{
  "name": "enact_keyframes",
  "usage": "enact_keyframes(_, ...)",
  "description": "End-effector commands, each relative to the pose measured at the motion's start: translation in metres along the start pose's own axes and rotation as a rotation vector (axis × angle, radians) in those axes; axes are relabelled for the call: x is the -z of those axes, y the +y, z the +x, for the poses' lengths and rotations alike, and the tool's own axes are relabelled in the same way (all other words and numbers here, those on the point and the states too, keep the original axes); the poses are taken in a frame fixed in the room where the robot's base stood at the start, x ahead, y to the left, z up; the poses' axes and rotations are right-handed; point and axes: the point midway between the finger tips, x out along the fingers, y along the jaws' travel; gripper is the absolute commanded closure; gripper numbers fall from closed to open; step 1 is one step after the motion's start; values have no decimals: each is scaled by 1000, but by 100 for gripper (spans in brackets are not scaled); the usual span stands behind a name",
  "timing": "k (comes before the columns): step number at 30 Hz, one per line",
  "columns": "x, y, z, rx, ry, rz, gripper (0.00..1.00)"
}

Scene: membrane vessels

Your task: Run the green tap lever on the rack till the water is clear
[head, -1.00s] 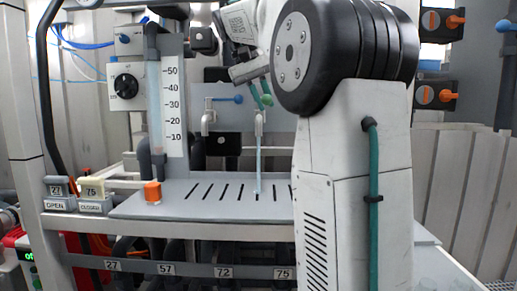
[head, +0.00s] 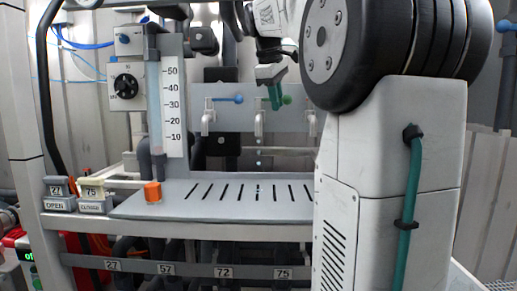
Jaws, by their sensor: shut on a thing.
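The green tap lever (head: 287,100) is on the middle tap (head: 259,123) of the rack's back panel. Its round green knob points to the right, level with the blue lever's knob. My gripper (head: 274,97) comes down from above, its green fingers shut on the lever just left of the knob. The fingers hide most of the lever's bar. No steady stream shows under the middle spout; only small, faint marks like drops show below it. The water's clarity cannot be told.
A left tap with a blue lever (head: 238,99) stands beside it, and a third tap (head: 311,124) is partly behind my arm. Below is a slotted grey tray (head: 230,207). A graduated tube (head: 154,110) and an orange-capped fitting (head: 153,192) stand at left.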

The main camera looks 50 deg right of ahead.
Motion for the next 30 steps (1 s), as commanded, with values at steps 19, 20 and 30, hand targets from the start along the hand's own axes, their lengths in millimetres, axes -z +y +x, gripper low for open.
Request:
enact_keyframes(19, 4, 25, 10, -1, 197, -467, 100)
enact_keyframes(20, 4, 25, 10, -2, 199, -472, 100)
enact_keyframes(30, 5, 26, 10, -4, 200, -473, 63)
